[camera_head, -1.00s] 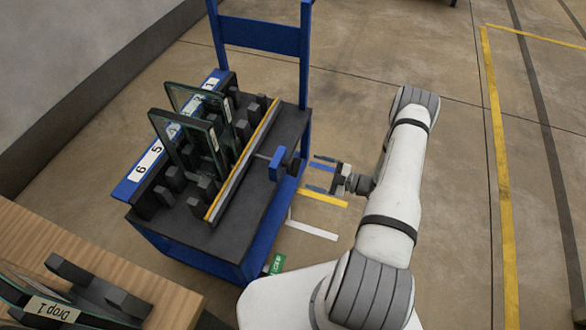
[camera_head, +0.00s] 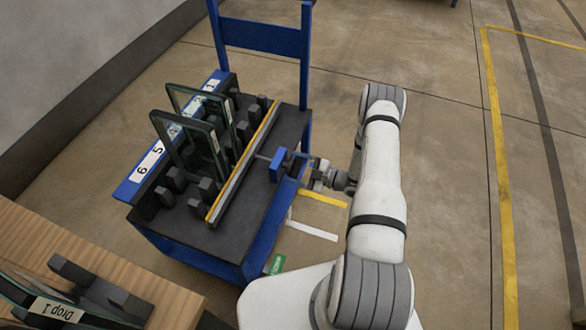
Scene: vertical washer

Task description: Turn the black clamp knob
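The black clamp knob (camera_head: 297,165) sits on the right side of the blue clamp block (camera_head: 279,165), at the right edge of the cart. A rod runs from the block left to the long yellow-edged bar (camera_head: 243,165). My gripper (camera_head: 308,172) is right at the knob, coming from the right. Its fingertips overlap the knob in this view. I cannot tell whether they touch it or have closed on it, as the fingers are small and partly merge with the dark knob.
The blue cart (camera_head: 257,252) holds upright glass panes (camera_head: 178,148) between dark blocks, left of the bar. A blue frame (camera_head: 262,36) rises at its back. A wooden table (camera_head: 60,238) stands at the lower left. Open floor lies to the right.

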